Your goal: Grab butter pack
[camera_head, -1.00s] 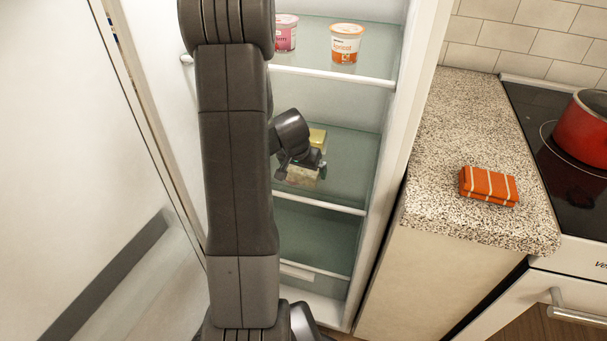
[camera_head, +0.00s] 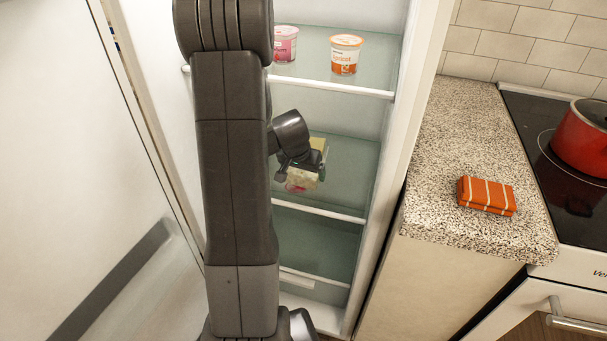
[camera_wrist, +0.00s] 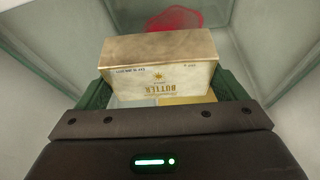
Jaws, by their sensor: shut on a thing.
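The butter pack (camera_wrist: 160,66) is a pale box with gold lettering, seen close up in the wrist view. My gripper (camera_wrist: 160,90) is shut on it, with a green finger at each side of the box. In the head view the pack (camera_head: 301,180) shows just below my gripper (camera_head: 300,166), over the middle fridge shelf. My arm hides the left part of the fridge. I cannot tell for certain whether the pack touches the shelf.
A pink yogurt cup (camera_head: 285,44) and an apricot yogurt cup (camera_head: 345,54) stand on the upper shelf (camera_head: 330,88). A yellow item (camera_head: 318,146) shows behind my gripper. The counter (camera_head: 470,140) at right holds a folded orange cloth (camera_head: 486,195); a red pot (camera_head: 583,140) stands beyond.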

